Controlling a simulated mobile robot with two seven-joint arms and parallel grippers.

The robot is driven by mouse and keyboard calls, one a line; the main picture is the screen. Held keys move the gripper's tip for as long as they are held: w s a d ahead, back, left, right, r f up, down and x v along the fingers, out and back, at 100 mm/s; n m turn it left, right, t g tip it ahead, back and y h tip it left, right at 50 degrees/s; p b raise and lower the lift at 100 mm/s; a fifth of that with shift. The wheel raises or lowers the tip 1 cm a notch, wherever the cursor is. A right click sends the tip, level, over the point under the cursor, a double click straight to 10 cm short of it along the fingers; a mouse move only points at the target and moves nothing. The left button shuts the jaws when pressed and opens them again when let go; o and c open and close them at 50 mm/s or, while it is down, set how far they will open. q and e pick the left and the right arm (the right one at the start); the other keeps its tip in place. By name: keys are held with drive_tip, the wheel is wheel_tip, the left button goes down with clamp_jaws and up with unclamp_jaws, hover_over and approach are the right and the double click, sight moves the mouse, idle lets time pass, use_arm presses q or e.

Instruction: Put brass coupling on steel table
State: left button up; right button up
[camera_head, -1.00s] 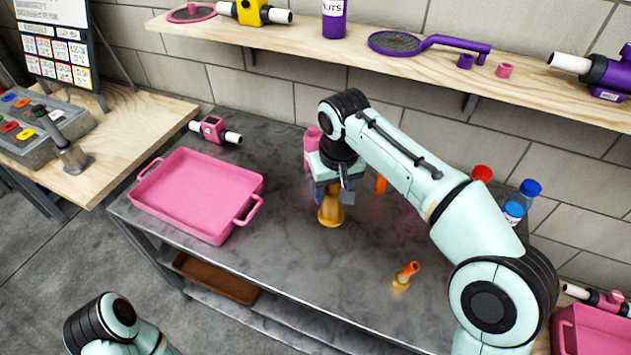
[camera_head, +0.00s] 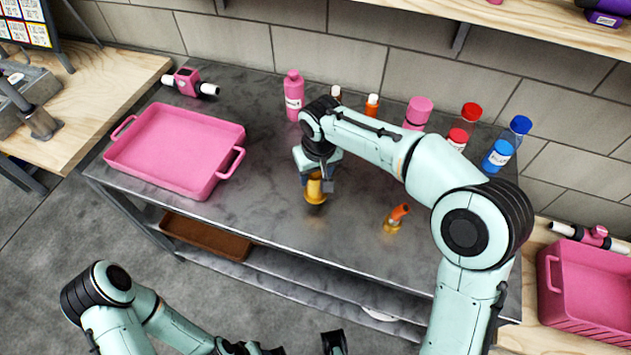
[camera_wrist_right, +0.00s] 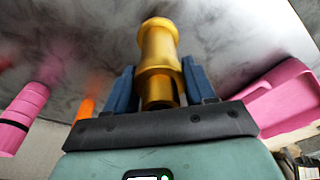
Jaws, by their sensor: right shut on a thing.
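The brass coupling (camera_head: 315,190) is a gold-coloured flanged piece, held roughly upright over the middle of the steel table (camera_head: 285,226). My right gripper (camera_head: 316,172) is shut on it from above. In the right wrist view the coupling (camera_wrist_right: 158,45) sits between the blue fingers, with its wide flange toward the grey tabletop. I cannot tell whether the flange touches the table. My left arm comes in at the bottom left; its gripper is only partly visible at the bottom edge, and its opening is unclear.
A pink tray (camera_head: 178,150) lies left of the coupling. A small orange-and-brass fitting (camera_head: 397,217) stands to its right. A pink bottle (camera_head: 293,95) and red- and blue-capped jars (camera_head: 497,156) stand along the back. The table's front middle is clear.

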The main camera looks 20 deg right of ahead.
sight(316, 183)
drive_tip(key=shift+f, duration=1.85)
drive_tip(key=shift+f+b, duration=0.2)
drive_tip(key=shift+b, duration=0.15)
drive_tip(key=o, duration=1.2)
drive_tip(key=shift+r, duration=0.55)
drive_tip(key=r, duration=0.3)
drive_tip(key=s+r+p, duration=0.1)
drive_tip(key=r, duration=0.7)
drive_tip(key=shift+s+d+r+p, duration=0.1)
drive_tip(key=shift+s+p, duration=0.3)
